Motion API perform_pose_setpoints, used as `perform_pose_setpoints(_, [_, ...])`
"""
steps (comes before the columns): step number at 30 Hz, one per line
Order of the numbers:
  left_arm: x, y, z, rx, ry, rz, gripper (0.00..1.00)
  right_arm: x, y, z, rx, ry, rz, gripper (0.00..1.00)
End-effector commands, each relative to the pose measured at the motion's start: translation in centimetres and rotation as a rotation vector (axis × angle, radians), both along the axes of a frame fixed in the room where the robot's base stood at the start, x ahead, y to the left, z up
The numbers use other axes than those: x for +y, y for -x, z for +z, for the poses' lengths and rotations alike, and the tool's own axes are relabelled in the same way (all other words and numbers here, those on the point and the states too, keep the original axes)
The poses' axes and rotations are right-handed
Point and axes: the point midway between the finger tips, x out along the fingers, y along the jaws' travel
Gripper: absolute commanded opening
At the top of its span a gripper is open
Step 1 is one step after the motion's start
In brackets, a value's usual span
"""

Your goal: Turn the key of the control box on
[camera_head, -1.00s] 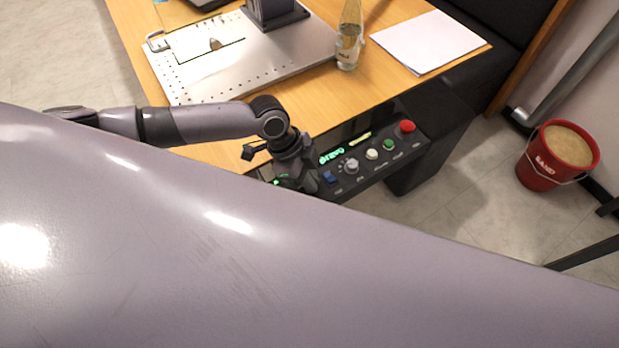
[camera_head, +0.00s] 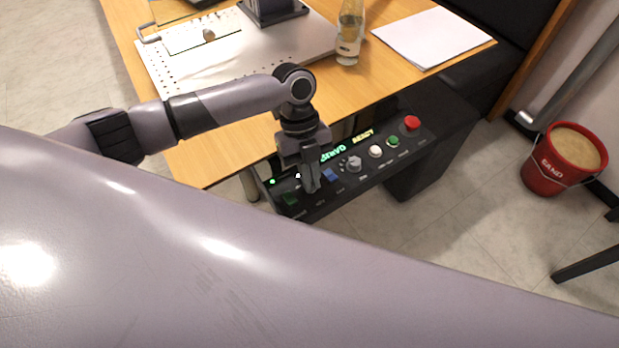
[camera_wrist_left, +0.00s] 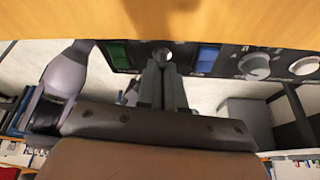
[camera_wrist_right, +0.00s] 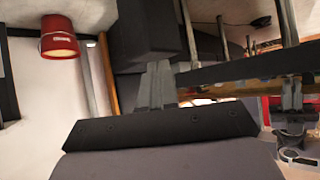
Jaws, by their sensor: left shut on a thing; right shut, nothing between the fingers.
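The black control box (camera_head: 402,153) is fixed along the table's front edge, with lit displays and a row of controls. My left gripper (camera_head: 312,188) reaches down onto its panel between a green button (camera_head: 290,199) and a blue button (camera_head: 331,174). In the left wrist view the left fingers (camera_wrist_left: 162,68) are closed together at a small round key switch (camera_wrist_left: 162,52). They appear shut on the key, which they mostly hide; its turn angle cannot be told. My right gripper (camera_wrist_right: 157,68) is shut and empty, away from the panel.
Other panel controls are a grey knob (camera_head: 353,164), a white button (camera_head: 375,151), a green button (camera_head: 392,141) and a red button (camera_head: 411,123). A bottle (camera_head: 349,42) and papers (camera_head: 433,38) are on the table (camera_head: 225,160). A sand bucket (camera_head: 558,178) stands on the floor.

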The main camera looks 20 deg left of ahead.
Motion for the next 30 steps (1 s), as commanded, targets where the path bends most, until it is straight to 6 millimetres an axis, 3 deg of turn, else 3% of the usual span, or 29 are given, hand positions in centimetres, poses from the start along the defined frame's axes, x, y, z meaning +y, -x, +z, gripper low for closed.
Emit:
perform_pose_setpoints(15, [-0.21, -0.1, -0.05, 0.0, 0.001, -0.44, 0.0, 0.15, -0.36, -1.25, 0.002, -0.004, 0.008, 0.0])
perform_pose_setpoints(30, [-0.21, -0.1, 0.0, -0.001, 0.001, -0.607, 0.0, 0.26, -0.59, -1.19, -0.004, -0.009, 0.009, 0.0])
